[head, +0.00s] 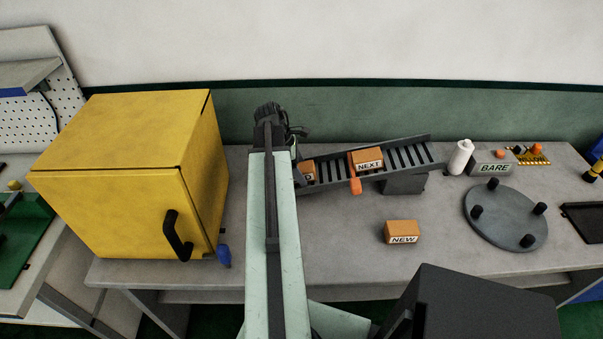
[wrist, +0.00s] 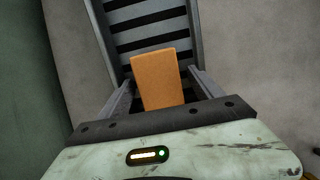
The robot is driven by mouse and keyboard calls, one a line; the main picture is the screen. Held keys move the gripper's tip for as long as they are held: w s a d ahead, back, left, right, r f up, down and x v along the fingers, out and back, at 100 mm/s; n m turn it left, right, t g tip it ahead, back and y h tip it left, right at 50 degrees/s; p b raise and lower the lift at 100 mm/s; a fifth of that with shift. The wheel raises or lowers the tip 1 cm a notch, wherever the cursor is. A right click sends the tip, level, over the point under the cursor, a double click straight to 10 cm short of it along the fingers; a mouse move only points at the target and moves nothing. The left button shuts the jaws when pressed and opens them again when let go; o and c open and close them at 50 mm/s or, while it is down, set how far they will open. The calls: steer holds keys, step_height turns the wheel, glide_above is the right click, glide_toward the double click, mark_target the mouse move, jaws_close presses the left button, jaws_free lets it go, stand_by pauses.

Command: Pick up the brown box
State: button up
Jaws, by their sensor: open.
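In the wrist view, a plain brown box (wrist: 158,78) lies on the slatted rack between the two fingers of my open gripper (wrist: 163,84). I cannot tell whether the fingers touch it. In the head view, a brown box (head: 308,171) at the rack's left end is partly hidden by my arm, with only the end of its label showing. A second brown box (head: 367,160), labelled NEXT, sits farther up the rack. A third brown box (head: 402,231), labelled NEW, rests on the bench. My arm hides the gripper's fingertips in the head view.
The sloping dark rack (head: 425,153) rises to the right, with an orange lever (head: 355,186) at its front. A yellow cabinet (head: 105,210) stands left of my arm. A round plate with pegs (head: 505,222) and a white bottle (head: 461,157) are right.

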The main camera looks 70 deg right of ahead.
mark_target(301, 167)
jaws_close()
steer(key=shift+r, duration=0.1)
step_height(301, 167, up, 10)
steer(key=p, duration=1)
steer(key=shift+r+p, duration=0.2)
steer(key=shift+p, duration=0.15)
